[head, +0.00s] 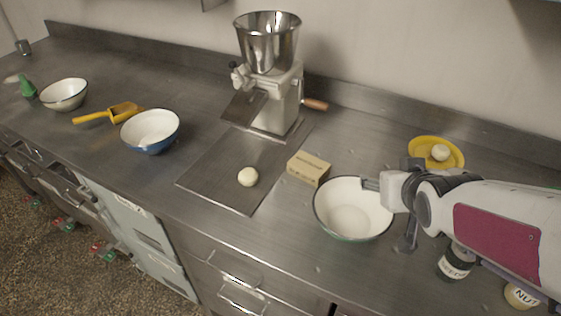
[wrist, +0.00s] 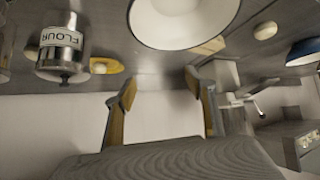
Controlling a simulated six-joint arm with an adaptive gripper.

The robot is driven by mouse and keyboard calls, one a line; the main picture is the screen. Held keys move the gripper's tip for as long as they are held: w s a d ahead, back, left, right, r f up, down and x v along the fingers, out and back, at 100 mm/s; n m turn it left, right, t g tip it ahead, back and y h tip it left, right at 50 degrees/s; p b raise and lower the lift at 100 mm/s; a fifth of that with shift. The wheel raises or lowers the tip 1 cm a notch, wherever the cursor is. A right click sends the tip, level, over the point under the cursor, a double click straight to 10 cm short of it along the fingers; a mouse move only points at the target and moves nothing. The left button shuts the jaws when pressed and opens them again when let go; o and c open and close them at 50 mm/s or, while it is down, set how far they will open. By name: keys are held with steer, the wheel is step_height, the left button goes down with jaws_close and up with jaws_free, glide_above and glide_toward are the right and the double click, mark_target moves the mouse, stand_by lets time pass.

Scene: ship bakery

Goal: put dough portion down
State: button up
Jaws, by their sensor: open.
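A pale, round dough portion (head: 248,177) lies on the flat metal sheet (head: 215,185) in front of the mill. It also shows in the wrist view (wrist: 265,30) at the upper right. A second pale ball (head: 440,153) sits on a yellow plate (head: 418,144) at the right; in the wrist view this ball (wrist: 98,66) is at the left. My gripper (head: 371,184) is over the right rim of a white bowl (head: 330,195), apart from both balls. In the wrist view my gripper (wrist: 160,82) has its fingers spread with nothing between them.
A cardboard-coloured box (head: 308,168) stands between sheet and bowl. The mill (head: 275,95) is at the back. A blue bowl (head: 152,145), yellow scoop (head: 110,113) and cream bowl (head: 64,103) are at the left. A seed jar (head: 456,262) stands below my arm; a flour jar (wrist: 60,48) shows left.

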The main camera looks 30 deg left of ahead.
steer(key=w+a+f+n+y, duration=0.1)
steer(key=a+f+n+y, duration=0.15)
steer(key=a, duration=0.55)
steer(key=w+a+f+n+y, duration=0.1)
steer(key=a+f, duration=0.3)
steer(key=a, duration=0.4)
steer(key=n+g+y, duration=0.2)
steer(key=y, duration=0.2)
glide_toward(250, 174)
steer(key=x, duration=0.4)
steer(key=shift+s+f, duration=0.2)
steer(key=shift+f, duration=0.1)
steer(key=shift+x, duration=1.3)
steer(key=shift+w+a, duration=0.1)
steer(key=shift+w, duration=0.1)
steer(key=shift+x, duration=2.45)
steer(key=shift+w+r, duration=0.1)
steer(key=shift+r, duration=0.1)
